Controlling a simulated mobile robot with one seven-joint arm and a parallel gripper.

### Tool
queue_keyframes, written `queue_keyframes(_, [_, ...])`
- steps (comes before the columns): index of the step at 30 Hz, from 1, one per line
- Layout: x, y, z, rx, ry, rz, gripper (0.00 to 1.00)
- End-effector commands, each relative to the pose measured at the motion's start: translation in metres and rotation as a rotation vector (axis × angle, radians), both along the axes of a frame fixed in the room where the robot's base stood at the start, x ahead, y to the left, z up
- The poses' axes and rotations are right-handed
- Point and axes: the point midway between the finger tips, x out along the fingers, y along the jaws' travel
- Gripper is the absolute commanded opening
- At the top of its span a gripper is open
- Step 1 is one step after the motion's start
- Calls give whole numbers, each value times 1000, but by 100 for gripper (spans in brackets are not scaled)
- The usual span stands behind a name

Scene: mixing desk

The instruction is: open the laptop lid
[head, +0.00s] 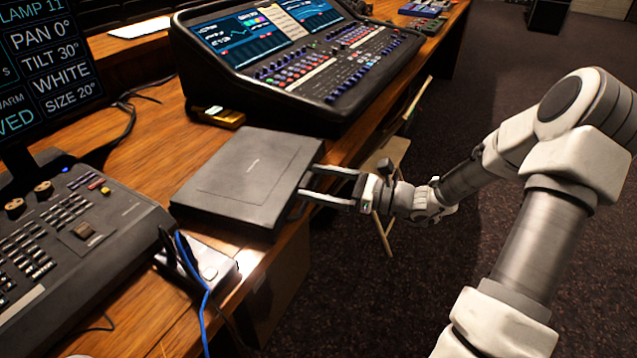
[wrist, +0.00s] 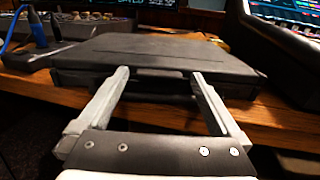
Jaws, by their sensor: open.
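The laptop (head: 250,178) is a dark, flat, closed slab on the wooden desk, near the desk's front edge. In the wrist view the laptop (wrist: 150,48) lies straight ahead, with its front edge facing me. My gripper (head: 304,183) is at the laptop's right-hand edge in the head view, its two fingers spread apart.
A large mixing console (head: 310,65) stands behind the laptop. A keypad console (head: 75,235) is at the left. A small white box (head: 205,265) with a blue cable sits in front. A small yellowish box (head: 218,117) lies behind. Open floor (head: 480,130) is right of the desk (head: 150,140).

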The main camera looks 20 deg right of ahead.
Motion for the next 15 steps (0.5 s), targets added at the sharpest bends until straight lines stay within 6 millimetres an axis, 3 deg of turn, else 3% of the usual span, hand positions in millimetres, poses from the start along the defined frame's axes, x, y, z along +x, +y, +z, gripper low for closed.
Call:
queue_keyframes(2, [0,0,0,0,0,0,98])
queue_keyframes(15, [0,0,0,0,0,0,19])
